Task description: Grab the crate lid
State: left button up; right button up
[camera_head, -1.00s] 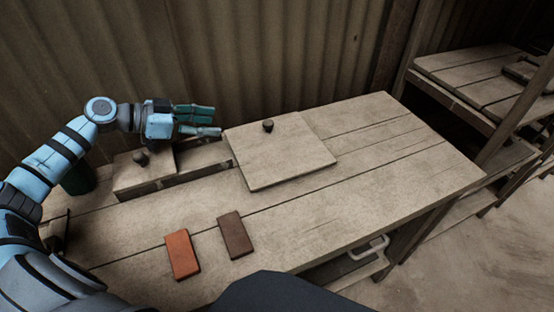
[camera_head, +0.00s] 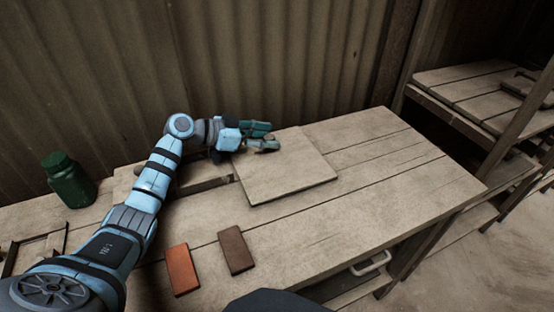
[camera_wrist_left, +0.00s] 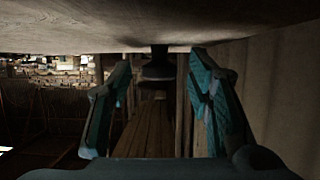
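The crate lid (camera_head: 288,172) is a square, pale wooden board lying on the workbench in the head view. Its black knob is hidden there behind my left gripper (camera_head: 268,141), which is over the lid's far left part. In the left wrist view, which looks upside down, the lid (camera_wrist_left: 215,22) runs along the top and its dark knob (camera_wrist_left: 158,64) shows between the two fingers of the left gripper (camera_wrist_left: 162,72). The fingers are spread, with a gap on both sides of the knob. My right gripper is not in view.
An orange tile (camera_head: 182,270) and a brown tile (camera_head: 236,250) lie on the workbench (camera_head: 400,185) in front of the lid. A dark green jar (camera_head: 69,181) stands at the left. A corrugated wall rises behind. The bench right of the lid is clear.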

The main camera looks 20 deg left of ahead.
pick_arm(q)
grip_shut()
jog(key=shift+r, duration=0.15)
